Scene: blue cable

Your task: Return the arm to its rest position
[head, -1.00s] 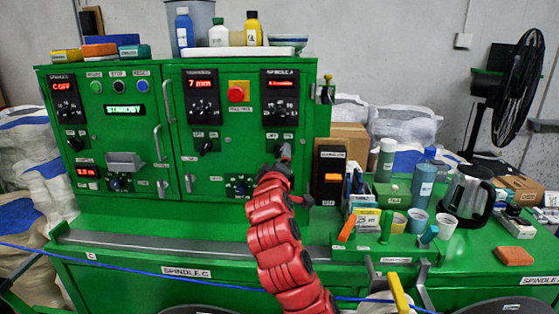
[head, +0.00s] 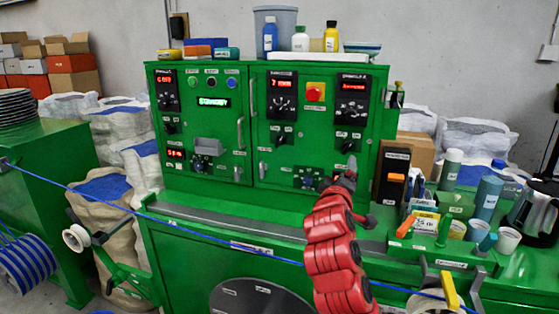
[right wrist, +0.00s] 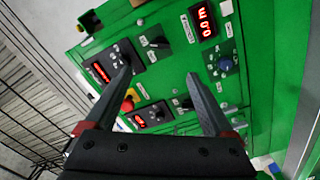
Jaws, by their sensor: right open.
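My right arm is red and rises from the bottom of the head view. Its gripper (head: 350,180) is in front of the lower right part of the green control cabinet (head: 225,140), below the right-hand dial panel (head: 350,98). In the right wrist view my right gripper (right wrist: 158,90) has its two dark fingers spread wide with nothing between them. The cabinet's dials, red button (right wrist: 128,104) and red digit display (right wrist: 205,20) lie beyond the fingers. I cannot tell whether the gripper touches the cabinet. My left gripper is not in view.
A blue cable (head: 180,216) runs across the front of the green bench. Bottles, cups and small boxes (head: 427,221) crowd the bench right of my arm. A black and orange switch box (head: 393,178) stands close beside the gripper. Spools and sacks (head: 105,190) are at left.

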